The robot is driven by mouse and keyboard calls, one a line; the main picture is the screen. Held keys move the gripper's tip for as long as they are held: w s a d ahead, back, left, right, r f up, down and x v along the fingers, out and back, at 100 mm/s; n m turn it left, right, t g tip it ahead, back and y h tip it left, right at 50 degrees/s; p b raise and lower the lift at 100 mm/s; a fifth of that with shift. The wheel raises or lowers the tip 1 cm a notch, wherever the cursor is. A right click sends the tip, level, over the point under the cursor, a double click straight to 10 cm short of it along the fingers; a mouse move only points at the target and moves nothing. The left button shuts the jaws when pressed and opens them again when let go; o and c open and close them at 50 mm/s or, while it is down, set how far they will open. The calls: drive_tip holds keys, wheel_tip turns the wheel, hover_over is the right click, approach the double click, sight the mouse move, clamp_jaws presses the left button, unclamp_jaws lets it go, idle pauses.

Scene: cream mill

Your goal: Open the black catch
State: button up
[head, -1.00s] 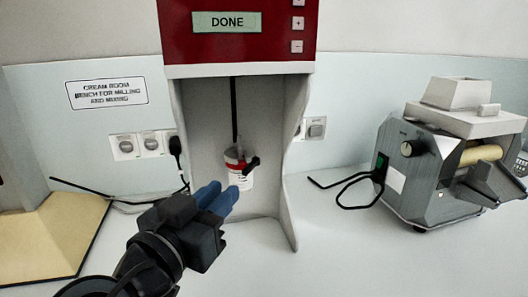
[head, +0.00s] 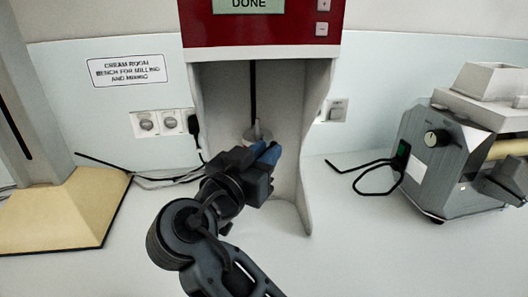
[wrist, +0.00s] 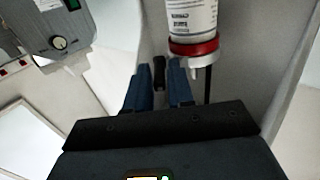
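The black catch (wrist: 159,72) shows in the wrist view as a small dark piece beside the red band of a white container. My gripper (head: 268,152) reaches into the bay of the red-topped machine. In the wrist view, its two blue fingers (wrist: 159,80) stand on either side of the catch, with only narrow gaps. They look open; firm contact is not visible. The white container (wrist: 193,18) hangs by the fingers, its red band (wrist: 194,48) toward me in the wrist view. In the head view my gripper hides the catch and most of the container.
The machine's grey side walls (head: 315,130) stand close on both sides of my gripper. A grey roller mill (head: 455,165) stands on the right with a black cable beside it. A tan base (head: 60,215) lies at the left. The bench front (head: 370,245) is clear.

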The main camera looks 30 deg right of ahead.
clamp_jaws()
drive_tip(key=shift+s, duration=0.1)
drive_tip(key=shift+s+d+r+n+t+y, duration=0.1)
drive_tip(key=shift+s+d+n+t+y, duration=0.2)
drive_tip(key=shift+n+t+y, duration=1.1)
drive_tip(key=shift+s+d+f+n+t+y, duration=0.1)
drive_tip(key=shift+s+d+n+t+y, duration=0.2)
drive_tip(key=shift+n+t+y, duration=1.05)
drive_tip(key=shift+s+d+r+n+t+y, duration=0.15)
drive_tip(key=shift+d+n+t+y, duration=0.5)
drive_tip(key=shift+y, duration=1.2)
drive_tip(key=shift+a+n+y, duration=0.25)
drive_tip(key=shift+n+y, duration=0.05)
drive_tip(key=shift+n, duration=0.2)
unclamp_jaws()
